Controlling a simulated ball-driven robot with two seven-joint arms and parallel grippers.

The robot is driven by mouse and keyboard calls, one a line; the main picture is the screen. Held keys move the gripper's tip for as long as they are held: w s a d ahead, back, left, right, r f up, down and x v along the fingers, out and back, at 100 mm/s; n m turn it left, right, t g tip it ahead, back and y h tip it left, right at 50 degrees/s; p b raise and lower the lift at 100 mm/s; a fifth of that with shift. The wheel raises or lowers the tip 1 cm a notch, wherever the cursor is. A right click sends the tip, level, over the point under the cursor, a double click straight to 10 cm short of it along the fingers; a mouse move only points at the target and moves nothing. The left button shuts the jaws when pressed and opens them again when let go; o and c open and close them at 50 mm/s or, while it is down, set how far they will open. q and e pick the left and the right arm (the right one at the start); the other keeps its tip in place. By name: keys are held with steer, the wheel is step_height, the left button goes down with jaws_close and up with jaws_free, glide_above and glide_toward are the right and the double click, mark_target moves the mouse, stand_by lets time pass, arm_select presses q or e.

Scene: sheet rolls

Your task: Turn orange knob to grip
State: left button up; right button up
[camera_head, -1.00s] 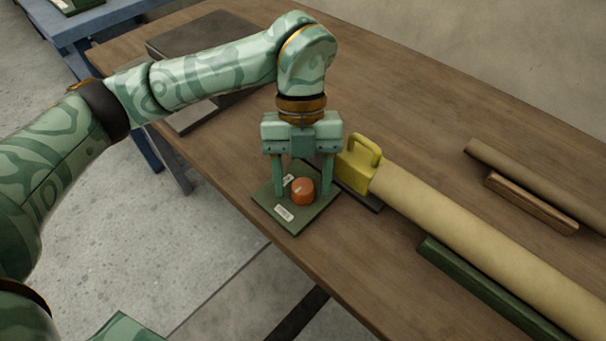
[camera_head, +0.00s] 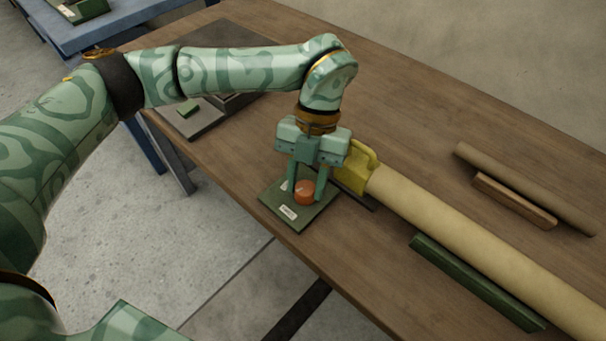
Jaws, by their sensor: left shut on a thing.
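The orange knob (camera_head: 305,193) is a short round knob on a flat green plate (camera_head: 293,222) near the table's front edge. White labels lie on the plate, one in front of the knob and one partly hidden behind my finger. My left gripper (camera_head: 306,191) points down over the plate and is shut on the knob, one finger at each side. The plate stands beside a yellow handled clamp (camera_head: 353,178) at the end of a long tan roll (camera_head: 450,230). My right gripper is not in view.
The wooden table (camera_head: 400,110) bears a green bar (camera_head: 475,282) in front of the tan roll. A thinner brown roll (camera_head: 525,188) and a wooden block (camera_head: 514,201) lie behind it. A dark flat panel (camera_head: 205,122) is at the left. The table's back middle is clear.

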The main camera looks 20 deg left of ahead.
arm_select(q)
steer(key=shift+r+m+y+p, duration=0.35)
steer(key=shift+m+p, duration=0.3)
steer(key=shift+m, duration=0.35)
steer(key=m+p, duration=0.1)
steer(key=m, duration=0.1)
steer(key=m+y+p, duration=0.1)
steer(key=m+p, duration=0.1)
steer(key=m+t+y+p, duration=0.1)
steer(key=m, duration=0.1)
steer(key=shift+d+f, duration=0.1)
steer(key=shift+d, duration=0.15)
steer(key=m+t+y+p, duration=0.1)
steer(key=m+p, duration=0.1)
steer(key=m, duration=0.1)
steer(key=shift+s, duration=0.1)
steer(key=shift+f+m+t+y+p, duration=0.15)
steer(key=shift+m+t+y+p, duration=0.2)
steer(key=shift+m+p, duration=0.6)
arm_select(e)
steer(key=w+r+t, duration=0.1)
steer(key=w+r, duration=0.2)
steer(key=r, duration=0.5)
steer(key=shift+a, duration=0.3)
arm_select(q)
steer(key=shift+f+m, duration=0.1)
steer(key=shift+m, duration=0.35)
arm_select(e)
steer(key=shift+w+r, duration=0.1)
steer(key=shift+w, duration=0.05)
